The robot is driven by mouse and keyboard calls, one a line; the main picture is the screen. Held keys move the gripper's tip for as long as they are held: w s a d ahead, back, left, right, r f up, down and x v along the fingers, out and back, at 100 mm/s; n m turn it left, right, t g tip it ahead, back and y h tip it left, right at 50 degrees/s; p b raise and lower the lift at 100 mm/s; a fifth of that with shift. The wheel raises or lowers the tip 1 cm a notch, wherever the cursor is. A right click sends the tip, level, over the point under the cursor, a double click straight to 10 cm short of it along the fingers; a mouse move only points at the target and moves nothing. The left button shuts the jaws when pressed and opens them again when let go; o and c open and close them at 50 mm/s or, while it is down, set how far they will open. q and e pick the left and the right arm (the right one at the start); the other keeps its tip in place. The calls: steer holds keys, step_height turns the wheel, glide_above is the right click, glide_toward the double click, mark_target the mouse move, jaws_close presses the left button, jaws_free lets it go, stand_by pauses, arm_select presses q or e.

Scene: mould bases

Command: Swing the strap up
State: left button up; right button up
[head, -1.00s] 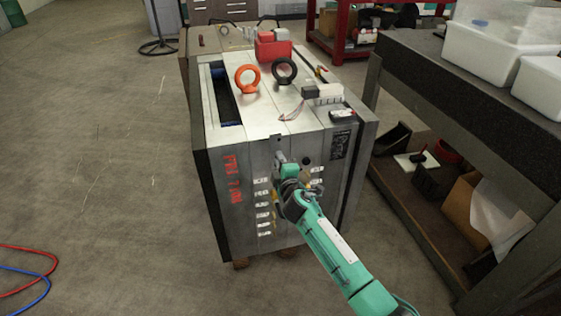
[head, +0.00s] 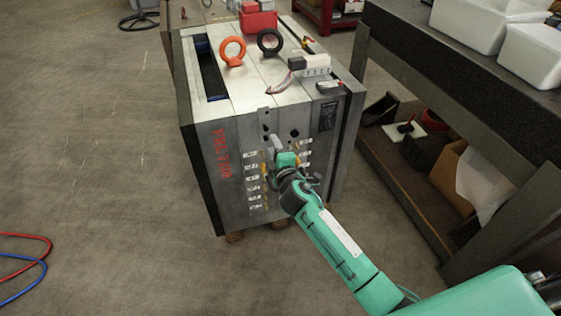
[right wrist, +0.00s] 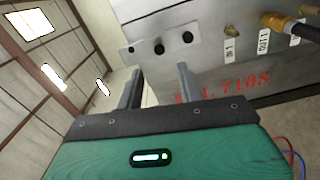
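The strap (head: 266,119) is a narrow grey metal plate at the top middle of the mould base's front face. It stands upright, its end reaching the top edge. In the right wrist view the strap (right wrist: 146,46) shows with a small hole near its end, which juts past the mould's edge. The mould base (head: 228,140) is a large grey steel block. My right gripper (head: 274,153) is just below the strap, in front of the face. In the right wrist view its two fingers (right wrist: 160,70) are apart with nothing between them. My left gripper is out of view.
An orange lifting ring (head: 232,63) and a black one (head: 269,53) stand on top of the mould. Hose fittings (right wrist: 282,24) line its front. A dark workbench (head: 450,60) stands close on the right. The floor on the left is mostly clear.

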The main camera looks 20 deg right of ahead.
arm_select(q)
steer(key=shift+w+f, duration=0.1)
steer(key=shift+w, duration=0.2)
arm_select(e)
steer(key=s, duration=0.7)
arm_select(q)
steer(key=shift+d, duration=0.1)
arm_select(e)
steer(key=shift+d, duration=0.1)
